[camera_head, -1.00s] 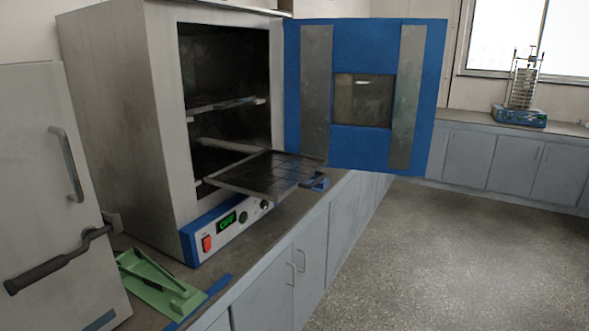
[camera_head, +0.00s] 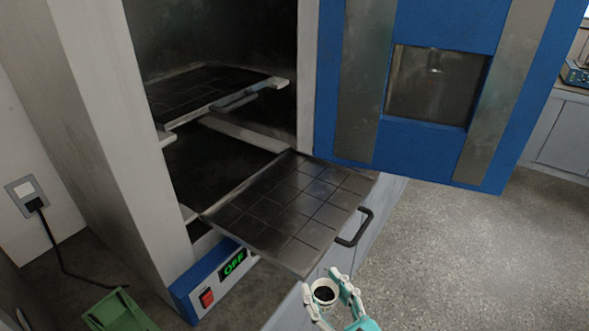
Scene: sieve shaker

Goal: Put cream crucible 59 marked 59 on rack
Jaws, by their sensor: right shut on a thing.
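A small cream crucible (camera_head: 325,293) with a dark inside is held at the bottom of the head view. My right gripper (camera_head: 329,286) is shut on it, with white fingers on both sides and a teal body below. I cannot read any mark on the crucible. The lower rack (camera_head: 290,212), a dark grid-lined tray with a black handle (camera_head: 356,228), is pulled out of the open oven. The crucible is in front of the rack's near corner and apart from it. No crucible shows on this rack. My left gripper is not in view.
The blue oven door (camera_head: 420,152) stands wide open to the right of the rack. An upper rack (camera_head: 205,92) sits inside the oven. The oven's panel (camera_head: 233,263) reads OFF. A green holder (camera_head: 120,312) lies at bottom left.

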